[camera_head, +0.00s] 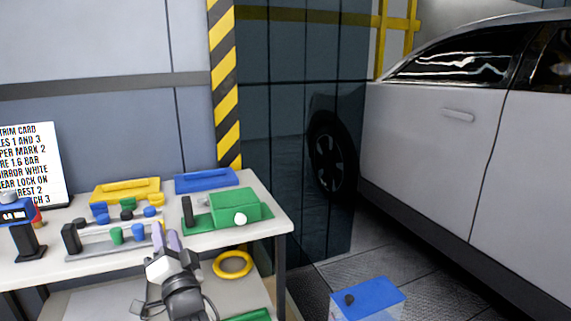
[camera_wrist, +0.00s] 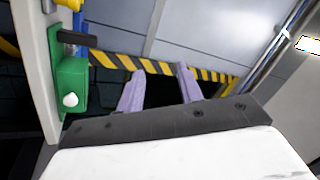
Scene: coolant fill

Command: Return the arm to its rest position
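My gripper (camera_head: 165,240) is in front of the workbench in the head view, its purple fingers pointing toward the bench rack. In the wrist view my gripper (camera_wrist: 158,85) has its two purple fingers spread apart. Nothing shows between them, so it is open and empty. The fingertips in the wrist view point toward the wall and a yellow-black striped strip. In the head view the fingers overlap the front edge of the grey rack; I cannot tell how far apart they are.
The workbench (camera_head: 268,223) holds a green box (camera_head: 234,204), blue tray (camera_head: 206,180), yellow tray (camera_head: 112,191), rack with knobs (camera_head: 90,249) and text card (camera_head: 35,165). A yellow ring (camera_head: 232,275) lies lower. A blue-topped container (camera_head: 368,300) stands near the white car (camera_head: 430,150).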

